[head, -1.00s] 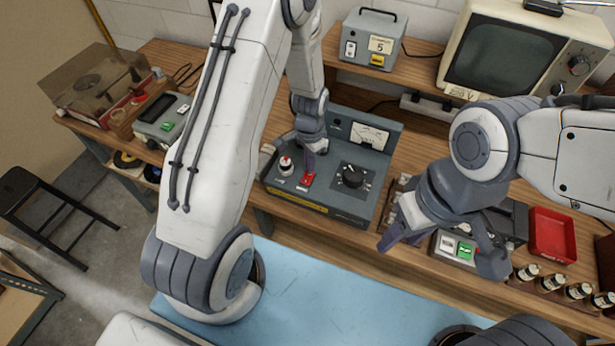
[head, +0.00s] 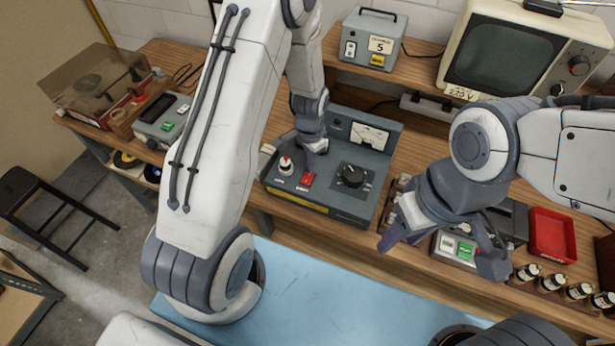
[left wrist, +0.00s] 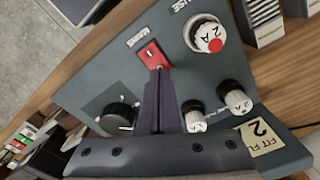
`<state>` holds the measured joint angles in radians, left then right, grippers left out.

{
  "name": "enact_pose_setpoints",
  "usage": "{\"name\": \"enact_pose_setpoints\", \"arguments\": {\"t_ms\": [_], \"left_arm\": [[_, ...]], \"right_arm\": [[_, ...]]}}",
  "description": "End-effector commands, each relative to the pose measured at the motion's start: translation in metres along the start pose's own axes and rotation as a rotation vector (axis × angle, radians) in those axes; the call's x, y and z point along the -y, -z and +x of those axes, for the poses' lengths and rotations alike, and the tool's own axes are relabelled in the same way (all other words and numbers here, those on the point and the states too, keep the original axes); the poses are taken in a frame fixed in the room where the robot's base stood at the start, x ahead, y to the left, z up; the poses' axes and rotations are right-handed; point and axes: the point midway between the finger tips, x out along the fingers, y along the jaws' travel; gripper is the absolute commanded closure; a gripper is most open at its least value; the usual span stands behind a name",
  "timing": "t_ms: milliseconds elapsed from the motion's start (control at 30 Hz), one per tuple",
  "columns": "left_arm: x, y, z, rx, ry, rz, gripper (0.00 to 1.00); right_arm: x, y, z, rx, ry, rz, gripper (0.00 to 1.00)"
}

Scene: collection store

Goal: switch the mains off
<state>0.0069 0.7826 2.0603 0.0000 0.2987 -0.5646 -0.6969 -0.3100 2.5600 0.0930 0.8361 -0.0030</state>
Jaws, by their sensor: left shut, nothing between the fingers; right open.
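A grey-blue bench supply unit (head: 330,205) stands on the wooden bench with a dial meter on its upright back. Its red mains switch (head: 308,179) sits on the sloping front between a fuse holder with a red dot (head: 286,165) and a black knob (head: 353,175). The red switch (left wrist: 153,56) also shows in the left wrist view, beside the word MAINS. My left gripper (head: 313,160) is shut and empty; in the left wrist view its fingertips (left wrist: 163,72) are at the switch's near end, apparently touching. My right gripper (head: 440,255) is open, apart, to the right.
A grey box marked 5 (head: 372,40) and an old monitor (head: 505,55) stand on the raised shelf. A red tray (head: 552,235) and several small bottles (head: 578,291) are at right. A small unit with a green switch (head: 465,250) lies behind my right gripper.

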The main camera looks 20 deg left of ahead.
Motion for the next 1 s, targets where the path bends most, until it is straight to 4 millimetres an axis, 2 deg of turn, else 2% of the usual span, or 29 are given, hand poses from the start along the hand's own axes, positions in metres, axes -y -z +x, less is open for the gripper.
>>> {"name": "enact_pose_setpoints", "arguments": {"t_ms": [1000], "left_arm": [[0.0001, 0.0000, 0.0095, 0.000, 0.000, 0.000, 1.00]], "right_arm": [[-0.0005, -0.0004, 0.0072, 0.000, 0.000, 0.000, 0.50]]}}
